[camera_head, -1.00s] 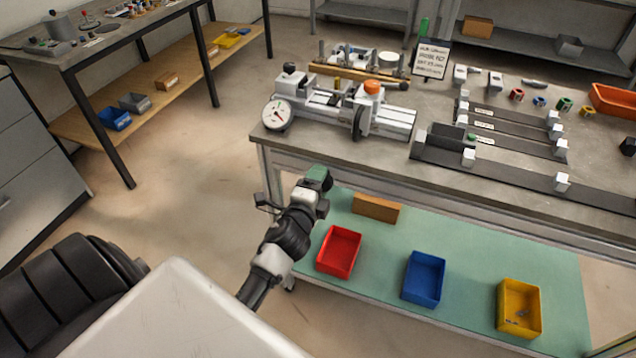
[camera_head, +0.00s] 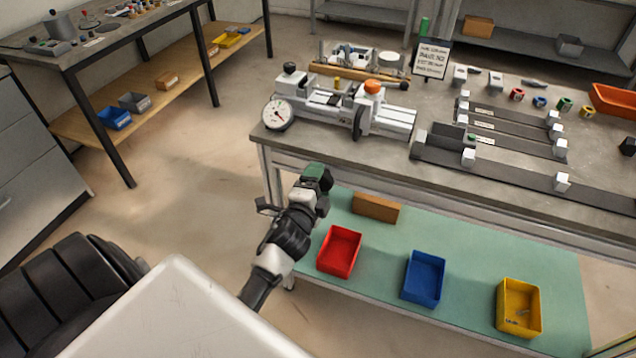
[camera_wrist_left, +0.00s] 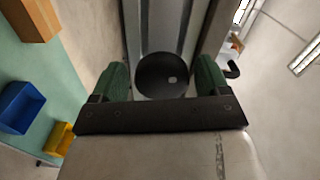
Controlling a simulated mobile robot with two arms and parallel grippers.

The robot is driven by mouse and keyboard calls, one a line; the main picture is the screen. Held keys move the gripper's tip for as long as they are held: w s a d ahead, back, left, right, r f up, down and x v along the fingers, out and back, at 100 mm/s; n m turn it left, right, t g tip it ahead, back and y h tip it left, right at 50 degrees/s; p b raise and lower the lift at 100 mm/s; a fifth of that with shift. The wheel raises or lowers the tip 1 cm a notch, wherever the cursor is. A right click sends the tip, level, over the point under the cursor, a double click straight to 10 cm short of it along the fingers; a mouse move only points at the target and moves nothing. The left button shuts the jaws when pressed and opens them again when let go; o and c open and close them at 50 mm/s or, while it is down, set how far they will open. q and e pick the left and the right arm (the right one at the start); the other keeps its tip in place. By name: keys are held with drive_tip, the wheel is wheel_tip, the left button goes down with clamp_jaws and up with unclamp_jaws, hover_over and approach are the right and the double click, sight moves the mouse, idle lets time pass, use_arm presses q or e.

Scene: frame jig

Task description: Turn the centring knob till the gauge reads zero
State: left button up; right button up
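The frame jig (camera_head: 335,108) stands at the left end of the bench top. Its round white dial gauge (camera_head: 277,114) faces front; the needle is too small to read surely. The jig has a black knob (camera_head: 290,67) at its left end, an orange knob (camera_head: 373,87) on top and a dark handwheel (camera_head: 358,123) at the front; which is the centring knob I cannot tell. My left gripper (camera_head: 319,176) appears in front of the bench edge, clear of the jig. In the left wrist view its green fingers (camera_wrist_left: 162,82) are apart, with a dark round thing (camera_wrist_left: 165,70) showing between them; contact is unclear.
A sign (camera_head: 432,58), grey rails (camera_head: 500,148) and an orange bin (camera_head: 613,100) are on the bench to the right. Red (camera_head: 340,251), blue (camera_head: 424,278) and yellow (camera_head: 519,308) bins stand on the green lower shelf.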

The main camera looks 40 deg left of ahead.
use_arm(q)
drive_tip(key=shift+o, duration=0.2)
drive_tip(key=shift+s, duration=0.1)
drive_tip(key=b+v, duration=0.1)
drive_tip(key=v, duration=0.9)
drive_tip(key=shift+s, duration=0.3)
